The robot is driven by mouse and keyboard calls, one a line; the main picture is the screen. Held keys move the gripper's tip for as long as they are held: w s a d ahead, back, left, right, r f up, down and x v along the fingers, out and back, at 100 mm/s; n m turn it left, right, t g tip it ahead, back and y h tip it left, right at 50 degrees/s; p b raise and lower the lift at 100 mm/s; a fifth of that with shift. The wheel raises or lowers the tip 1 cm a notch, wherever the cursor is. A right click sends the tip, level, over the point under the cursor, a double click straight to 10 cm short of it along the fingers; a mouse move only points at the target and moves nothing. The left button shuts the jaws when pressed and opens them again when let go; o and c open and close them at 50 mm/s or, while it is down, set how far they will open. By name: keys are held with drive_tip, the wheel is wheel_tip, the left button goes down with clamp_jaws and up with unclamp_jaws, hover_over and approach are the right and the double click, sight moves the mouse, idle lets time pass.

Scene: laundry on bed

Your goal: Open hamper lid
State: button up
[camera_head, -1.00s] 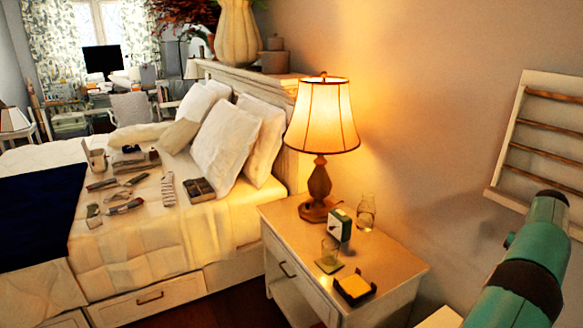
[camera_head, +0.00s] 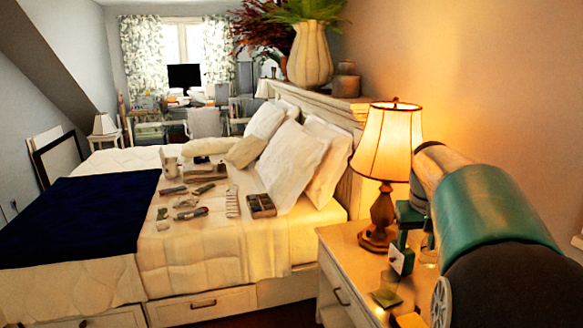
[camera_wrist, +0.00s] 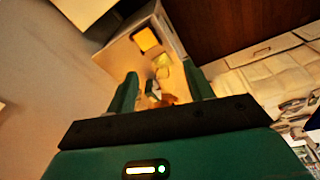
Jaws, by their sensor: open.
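No hamper or hamper lid can be made out with certainty in either view. A pale flat-topped shape (camera_wrist: 84,8) is cut off by the top edge of the wrist view, and I cannot tell what it is. My gripper (camera_wrist: 162,85) is open, with its two green fingers apart and nothing held between them. In the wrist view the fingers point toward the nightstand (camera_wrist: 172,38). In the head view my arm covers the right side of the nightstand (camera_head: 345,248).
A lit lamp (camera_head: 388,145) stands on the nightstand among small items, close to my arm. The bed (camera_head: 205,262) fills the middle and left, with several small objects on it. A vase (camera_head: 310,55) stands on the headboard shelf. Dark floor (camera_wrist: 225,25) shows in the wrist view.

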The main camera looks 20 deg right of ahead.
drive_tip(key=s+a+n+t, duration=0.2)
drive_tip(key=s+a, duration=0.1)
drive_tip(key=a, duration=1)
drive_tip(key=s+a+n+t, duration=0.1)
drive_tip(key=s+a, duration=0.2)
drive_tip(key=a, duration=1)
drive_tip(key=s+a+f+n+t+y, duration=0.1)
drive_tip(key=s+a+f, duration=0.4)
drive_tip(key=s+a, duration=0.1)
drive_tip(key=shift+s+a+n+y, duration=0.25)
drive_tip(key=shift+a+n+y, duration=0.05)
drive_tip(key=shift+a, duration=0.45)
drive_tip(key=shift+s+a+f, duration=0.15)
drive_tip(key=shift+s+a, duration=0.05)
drive_tip(key=shift+a, duration=0.05)
drive_tip(key=c, duration=0.3)
clamp_jaws()
